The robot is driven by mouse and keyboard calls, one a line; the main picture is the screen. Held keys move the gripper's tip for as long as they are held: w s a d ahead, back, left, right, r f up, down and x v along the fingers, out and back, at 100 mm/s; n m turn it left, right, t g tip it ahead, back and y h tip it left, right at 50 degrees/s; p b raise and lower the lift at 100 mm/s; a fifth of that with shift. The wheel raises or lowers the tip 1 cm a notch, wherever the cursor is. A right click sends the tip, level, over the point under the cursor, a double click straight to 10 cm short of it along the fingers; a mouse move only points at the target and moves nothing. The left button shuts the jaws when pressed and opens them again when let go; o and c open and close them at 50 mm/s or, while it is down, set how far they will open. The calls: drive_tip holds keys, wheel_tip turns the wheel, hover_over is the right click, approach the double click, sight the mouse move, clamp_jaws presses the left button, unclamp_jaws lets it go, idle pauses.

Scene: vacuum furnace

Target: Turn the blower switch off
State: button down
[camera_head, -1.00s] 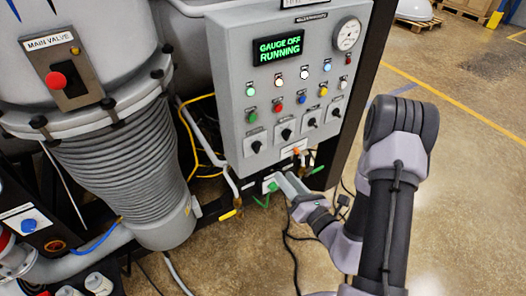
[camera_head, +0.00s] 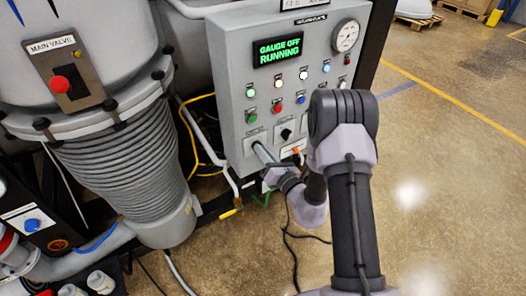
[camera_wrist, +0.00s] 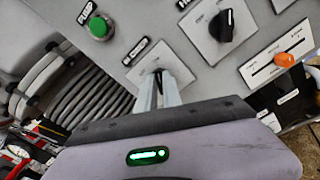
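The neighbouring switch (camera_wrist: 221,25) stands clear to the right.
A green button (camera_wrist: 99,27) sits above left of the fingers. An orange-handled slider (camera_wrist: 285,59) is at the right. A ribbed column (camera_head: 125,170) stands left; open floor (camera_head: 450,190) lies right.

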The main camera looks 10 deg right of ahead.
idle(0.4)
drive_tip(key=shift+s+a+n+b, duration=0.1)
drive_tip(key=shift+a+n+b, duration=0.05)
drive_tip(key=shift+n+b, duration=2.45)
drive_tip(key=shift+a+n+b, duration=0.1)
drive_tip(key=shift+n+b, duration=1.65)
drive_tip(key=shift+n, duration=1.55)
drive_tip(key=c, duration=1.5)
unclamp_jaws()
